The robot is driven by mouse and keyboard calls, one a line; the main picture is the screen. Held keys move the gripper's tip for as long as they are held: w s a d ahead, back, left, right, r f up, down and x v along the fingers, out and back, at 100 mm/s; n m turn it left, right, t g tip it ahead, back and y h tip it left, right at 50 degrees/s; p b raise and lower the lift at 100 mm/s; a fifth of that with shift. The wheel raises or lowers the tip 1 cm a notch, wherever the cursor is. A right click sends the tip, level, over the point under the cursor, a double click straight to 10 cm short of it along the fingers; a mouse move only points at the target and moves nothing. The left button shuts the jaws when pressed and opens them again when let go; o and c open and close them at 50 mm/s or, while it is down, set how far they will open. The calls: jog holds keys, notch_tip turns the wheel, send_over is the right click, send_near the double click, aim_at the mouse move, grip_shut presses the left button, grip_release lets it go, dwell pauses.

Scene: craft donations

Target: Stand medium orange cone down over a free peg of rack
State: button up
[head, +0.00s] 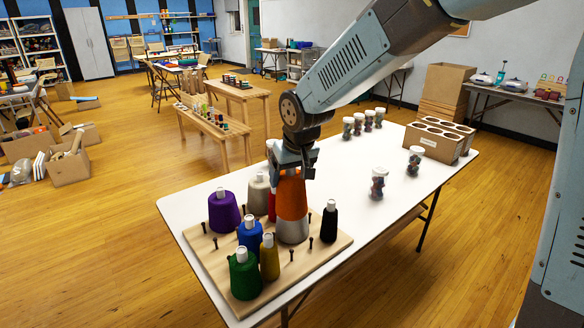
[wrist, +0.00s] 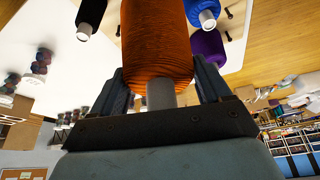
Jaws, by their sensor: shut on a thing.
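My gripper (head: 291,160) is shut on the orange cone (head: 291,198) near its top and holds it upright above the wooden rack (head: 325,252). In the wrist view the orange cone (wrist: 158,45) fills the space between the fingers, its pale tube end near the palm. A grey-white surface (head: 292,230), seemingly another cone, shows directly below the orange one; whether they touch I cannot tell. Free dark pegs show at the rack's left (head: 215,243), front (head: 292,256) and right (head: 310,243).
The rack also bears purple (head: 223,212), beige (head: 258,192), blue (head: 249,236), green (head: 244,275), yellow (head: 269,258), red (head: 271,206) and black (head: 329,222) cones. Jars (head: 379,184) and a divided box (head: 432,143) stand farther along the white table (head: 345,165), with clear surface between.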

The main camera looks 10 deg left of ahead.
aim_at(290, 216)
jog(key=shift+w+d+f, duration=0.1)
jog(key=shift+w+f, duration=0.1)
jog(key=shift+f, duration=6.15)
jog(key=shift+s+f, duration=0.1)
jog(key=shift+s, duration=0.1)
jog(key=shift+f, duration=2.65)
jog(key=shift+f, duration=0.2)
jog(key=o, duration=1.5)
